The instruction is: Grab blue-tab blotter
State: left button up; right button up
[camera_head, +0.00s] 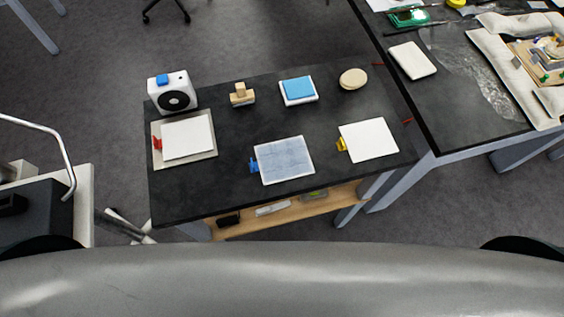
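The blue-tab blotter (287,160) is a pale blue-grey mottled sheet with a blue tab (254,166) on its left edge. It lies flat near the front middle of the black table (230,195). A white sheet with a yellow tab (368,140) lies to its right, apart from it. A white sheet with a red tab (187,138) lies on a larger pale board to its left. Neither of my grippers shows in the head view.
Along the table's back stand a white device with a blue button (172,93), a wooden block (242,94), a blue-topped white pad (298,90) and a round beige disc (353,79). A second dark table (450,115) adjoins at right. A wooden shelf (290,209) sits below the front edge.

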aim_at(280, 159)
jog(key=z, duration=0.4)
jog(key=k+j+z, duration=0.2)
jog(key=z, duration=0.15)
jog(key=k+j+z, duration=0.15)
jog(key=z, duration=0.2)
jog(key=k+z, duration=0.55)
jog(key=k, duration=0.7)
jog(key=k+l+z, duration=0.2)
jog(key=k, duration=0.75)
jog(key=j, duration=0.1)
